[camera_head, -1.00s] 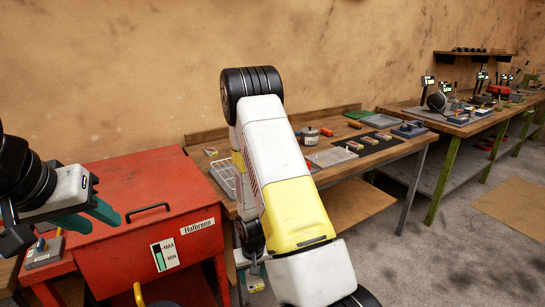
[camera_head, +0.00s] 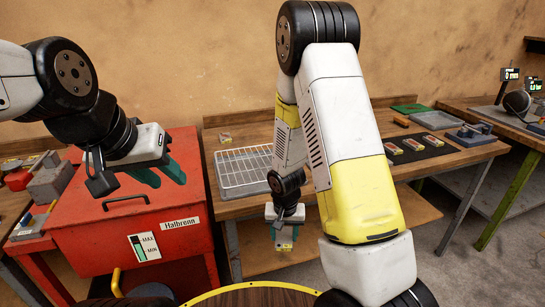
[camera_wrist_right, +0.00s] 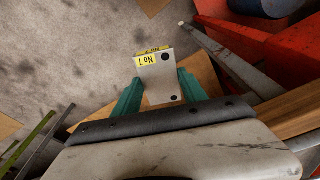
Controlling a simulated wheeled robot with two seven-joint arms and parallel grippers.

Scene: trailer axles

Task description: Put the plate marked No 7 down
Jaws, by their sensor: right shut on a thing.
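My right gripper (camera_wrist_right: 155,98) is shut on a small pale metal plate (camera_wrist_right: 163,80) with dark round holes, in the right wrist view. Its yellow label shows upside down with "No" and a digit that is hard to read. In the head view my right gripper (camera_head: 286,232) points down with the plate (camera_head: 285,247) below its fingers, in front of the workbench's near edge. My left gripper (camera_head: 160,172) is open and empty above the red cabinet.
The wooden workbench (camera_head: 228,190) holds a wire rack (camera_head: 245,172), a black mat (camera_head: 433,148) with small labelled pieces, and a blue-grey fixture (camera_head: 472,135). The red cabinet (camera_head: 85,220) with a handle stands left of it. Grey blocks (camera_head: 50,182) lie further left.

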